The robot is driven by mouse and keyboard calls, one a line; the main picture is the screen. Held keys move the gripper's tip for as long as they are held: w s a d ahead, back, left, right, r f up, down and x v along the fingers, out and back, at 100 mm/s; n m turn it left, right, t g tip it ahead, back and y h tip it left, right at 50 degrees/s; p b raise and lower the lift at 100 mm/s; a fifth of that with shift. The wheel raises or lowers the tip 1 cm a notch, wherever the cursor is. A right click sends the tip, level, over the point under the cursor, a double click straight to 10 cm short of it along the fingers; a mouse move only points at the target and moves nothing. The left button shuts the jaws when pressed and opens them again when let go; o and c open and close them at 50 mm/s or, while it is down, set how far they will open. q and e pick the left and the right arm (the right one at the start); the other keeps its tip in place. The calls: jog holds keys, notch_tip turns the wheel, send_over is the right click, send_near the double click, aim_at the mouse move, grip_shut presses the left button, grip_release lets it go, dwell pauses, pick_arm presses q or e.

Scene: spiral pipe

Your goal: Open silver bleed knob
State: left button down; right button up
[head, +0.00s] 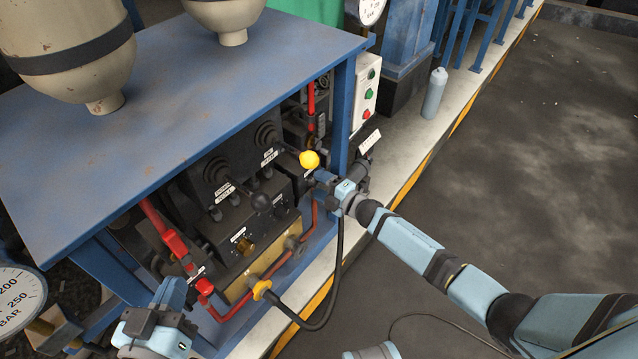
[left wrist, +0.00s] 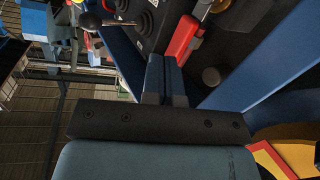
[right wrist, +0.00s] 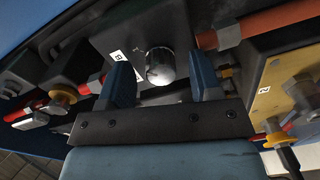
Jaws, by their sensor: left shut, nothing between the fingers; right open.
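The silver bleed knob (right wrist: 160,66) is a round metal knob on a dark block, beside a small white label, in the right wrist view. My right gripper (right wrist: 162,88) is open, with one finger on each side of the knob in the picture. I cannot tell whether either finger touches it. In the head view my right gripper (head: 322,182) is at the right end of the bench, and the knob cannot be made out there. My left gripper (left wrist: 165,78) is shut and empty. It also shows at the lower left of the head view (head: 174,290).
A yellow ball knob (head: 309,159) stands close to my right gripper. A red lever (head: 170,235) and the blue bench top (head: 190,90) are near my left gripper. A black hose (head: 335,285) hangs below my right arm. The floor at right is open.

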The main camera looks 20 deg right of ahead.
pick_arm(q)
notch_tip(320, 180, down, 5)
jog(key=s+a+g+y+p, duration=0.1)
jog(key=a+g+y+p, duration=0.1)
jog(key=shift+s+a+f+g+p, duration=0.2)
jog(key=shift+s+a+g+p, duration=0.1)
jog(key=shift+g, duration=0.1)
pick_arm(e)
jog(key=v, duration=1.3)
pick_arm(q)
jog(key=shift+d, duration=0.1)
